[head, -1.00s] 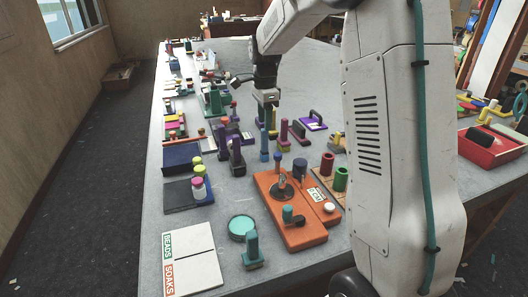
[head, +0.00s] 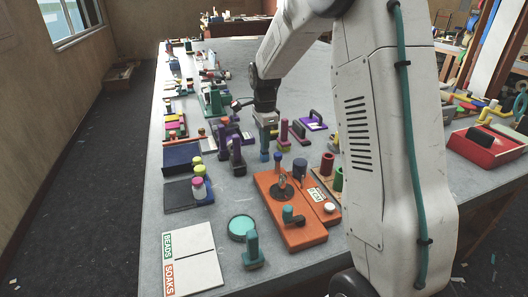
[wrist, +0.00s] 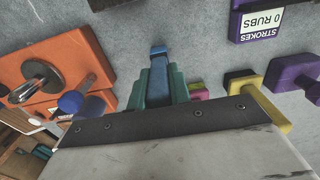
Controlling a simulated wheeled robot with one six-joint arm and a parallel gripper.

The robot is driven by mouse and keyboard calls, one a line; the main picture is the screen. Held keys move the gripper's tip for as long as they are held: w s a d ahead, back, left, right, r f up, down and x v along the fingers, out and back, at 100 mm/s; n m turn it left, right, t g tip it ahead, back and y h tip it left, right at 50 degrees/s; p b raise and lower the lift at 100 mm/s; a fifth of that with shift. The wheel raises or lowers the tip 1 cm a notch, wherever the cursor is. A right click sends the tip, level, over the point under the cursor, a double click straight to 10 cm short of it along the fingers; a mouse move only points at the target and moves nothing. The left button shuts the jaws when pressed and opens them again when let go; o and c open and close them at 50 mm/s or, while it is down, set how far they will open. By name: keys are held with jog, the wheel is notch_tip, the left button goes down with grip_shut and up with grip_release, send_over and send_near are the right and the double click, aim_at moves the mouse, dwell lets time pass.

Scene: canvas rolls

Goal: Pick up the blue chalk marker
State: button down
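The blue chalk marker (head: 264,142) stands upright on the grey table, directly below my gripper in the head view. My gripper (head: 265,127) points straight down over it, its fingers at the marker's upper part. In the wrist view the marker (wrist: 158,80) runs between the two teal fingers of my gripper (wrist: 160,86), and its far end shows past the fingertips. The fingers flank it closely. I cannot tell whether they touch it.
An orange board (head: 291,212) with knobs and a handle lies nearer on the table. Purple blocks (head: 236,157) stand left of the marker, and magenta and purple pieces (head: 298,130) stand to its right. A red tray (head: 487,147) is at far right.

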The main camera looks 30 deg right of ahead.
notch_tip(320, 180, up, 10)
jog(key=shift+r, duration=0.1)
dwell(0.6)
dwell(0.4)
